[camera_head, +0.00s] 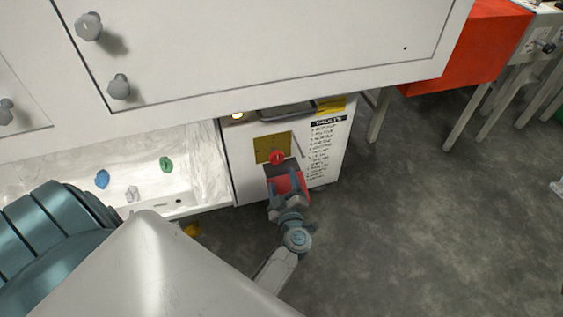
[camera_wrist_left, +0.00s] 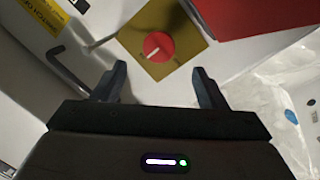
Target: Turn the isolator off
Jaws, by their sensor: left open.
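The isolator is a round red knob (camera_head: 277,157) on a square yellow plate (camera_head: 262,151) on the front of the white cabinet. The left wrist view shows the knob (camera_wrist_left: 158,47) close up, with a pale slanting bar across its face, on the yellow plate (camera_wrist_left: 184,40). My left gripper (camera_head: 283,201) is in front of the cabinet, just below the knob in the head view. In the wrist view its two fingers (camera_wrist_left: 159,70) are apart and empty, with the knob beyond the gap between them. No contact with the knob shows. My right gripper is not in view.
A red panel (camera_head: 289,183) is just below the plate. A metal handle (camera_wrist_left: 68,70) sticks out beside the plate. A tray (camera_head: 140,185) lined with clear film holds small coloured pieces at left. White doors (camera_head: 270,45) overhang above.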

